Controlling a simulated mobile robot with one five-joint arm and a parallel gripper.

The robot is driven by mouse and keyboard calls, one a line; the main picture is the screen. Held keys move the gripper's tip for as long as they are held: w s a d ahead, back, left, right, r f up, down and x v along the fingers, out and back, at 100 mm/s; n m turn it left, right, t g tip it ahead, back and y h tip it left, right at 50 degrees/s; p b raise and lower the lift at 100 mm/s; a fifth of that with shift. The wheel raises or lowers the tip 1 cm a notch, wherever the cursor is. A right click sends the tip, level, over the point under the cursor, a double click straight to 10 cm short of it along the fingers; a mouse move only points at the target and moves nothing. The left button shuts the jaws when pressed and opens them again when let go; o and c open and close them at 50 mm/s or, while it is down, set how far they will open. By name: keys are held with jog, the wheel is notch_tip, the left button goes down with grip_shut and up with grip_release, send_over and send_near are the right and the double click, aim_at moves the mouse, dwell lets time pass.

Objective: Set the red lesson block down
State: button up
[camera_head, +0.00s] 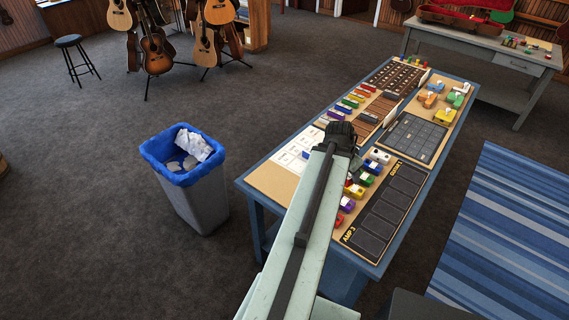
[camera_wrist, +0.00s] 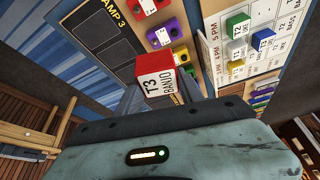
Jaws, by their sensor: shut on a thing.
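The red lesson block (camera_wrist: 163,65) is between the fingers of my gripper (camera_wrist: 160,92) in the wrist view. Its white label reads T3 BANJO. My gripper is shut on it. In the head view my gripper (camera_head: 341,134) is over the workbench (camera_head: 262,178), and my arm hides the block there. The white schedule board (camera_wrist: 214,55) with hour labels is to the right of the block in the wrist view. It carries green (camera_wrist: 238,27) and blue (camera_wrist: 263,38) lesson blocks. The gap beneath the red block cannot be told.
A dark pedal board marked AMP 3 (camera_wrist: 98,38) and several coloured pedals (camera_wrist: 161,37) lie near the block. Coloured blocks and wooden racks fill the bench's far part. A blue-lined bin (camera_head: 190,190) stands left of the bench. Open carpet lies further left.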

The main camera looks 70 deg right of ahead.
jog(key=shift+w, duration=0.25)
jog(key=shift+w+f, duration=0.15)
jog(key=shift+w, duration=0.1)
jog(key=w+d+f+n+b, duration=0.1)
jog(key=w+f+b, duration=0.4)
jog(key=w, duration=0.1)
jog(key=w+d+f+b, duration=0.1)
jog(key=w+f+b, duration=0.4)
jog(key=w, duration=0.2)
jog(key=w+d+f+n+t+b, duration=0.1)
jog(key=w+d+f+b, duration=0.1)
jog(key=w+f+b, duration=0.3)
jog(key=shift+w+n, duration=0.3)
jog(key=shift+w, duration=0.8)
jog(key=b, duration=0.2)
send_over(301, 163)
jog(key=a, duration=0.2)
jog(key=shift+w+d+f, duration=0.15)
jog(key=shift+w+f, duration=0.05)
jog(key=shift+f, duration=0.4)
notch_tip(301, 163, down, 4)
jog(key=b, duration=0.3)
jog(key=shift+d, duration=0.1)
jog(key=shift+r, duration=0.25)
jog(key=shift+f, duration=0.2)
jog(key=o, duration=1.4)
jog(key=shift+c, duration=0.2)
